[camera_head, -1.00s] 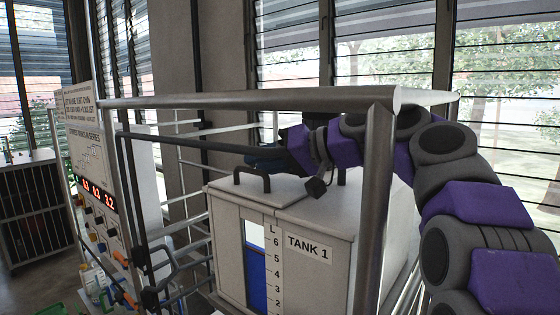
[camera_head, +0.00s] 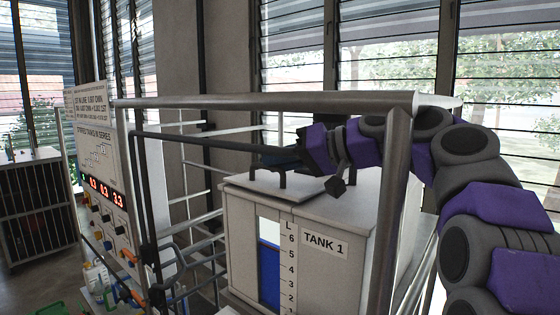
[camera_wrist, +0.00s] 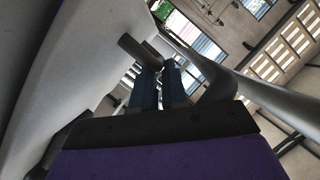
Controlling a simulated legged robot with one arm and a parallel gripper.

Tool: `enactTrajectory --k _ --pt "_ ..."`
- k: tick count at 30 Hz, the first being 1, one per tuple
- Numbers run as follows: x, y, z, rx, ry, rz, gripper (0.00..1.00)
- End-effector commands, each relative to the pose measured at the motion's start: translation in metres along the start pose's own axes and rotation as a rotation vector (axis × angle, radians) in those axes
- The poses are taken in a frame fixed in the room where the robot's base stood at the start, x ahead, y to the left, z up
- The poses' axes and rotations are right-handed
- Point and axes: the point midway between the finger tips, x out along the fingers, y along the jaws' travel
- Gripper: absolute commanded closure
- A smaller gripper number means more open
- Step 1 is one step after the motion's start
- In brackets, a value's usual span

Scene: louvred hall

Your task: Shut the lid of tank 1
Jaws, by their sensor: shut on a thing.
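Tank 1 (camera_head: 345,265) is a pale box with a label and a level scale on its front, behind a metal frame. Its lid (camera_head: 300,191) lies about level over the left part of the top; I cannot tell whether it is fully seated. A dark handle (camera_head: 250,173) stands on the lid. My gripper (camera_head: 283,158) reaches in from the right, its blue fingers at the handle's top. In the wrist view, the fingers (camera_wrist: 158,88) are close together by the dark bar of the handle (camera_wrist: 138,50). The grip itself is partly hidden.
A thick metal rail (camera_head: 270,103) and corner post (camera_head: 397,190) stand between my body and the tank. A dark bar (camera_head: 200,143) runs under the rail. A control panel (camera_head: 100,190) with red digits stands at left. Louvred windows are behind.

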Motion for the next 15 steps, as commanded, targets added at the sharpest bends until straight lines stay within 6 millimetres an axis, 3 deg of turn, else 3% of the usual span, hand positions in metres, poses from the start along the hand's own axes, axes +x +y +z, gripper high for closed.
enactTrajectory --k 15 --pt "0.013 0.002 0.014 -0.091 -0.006 0.033 1.00"
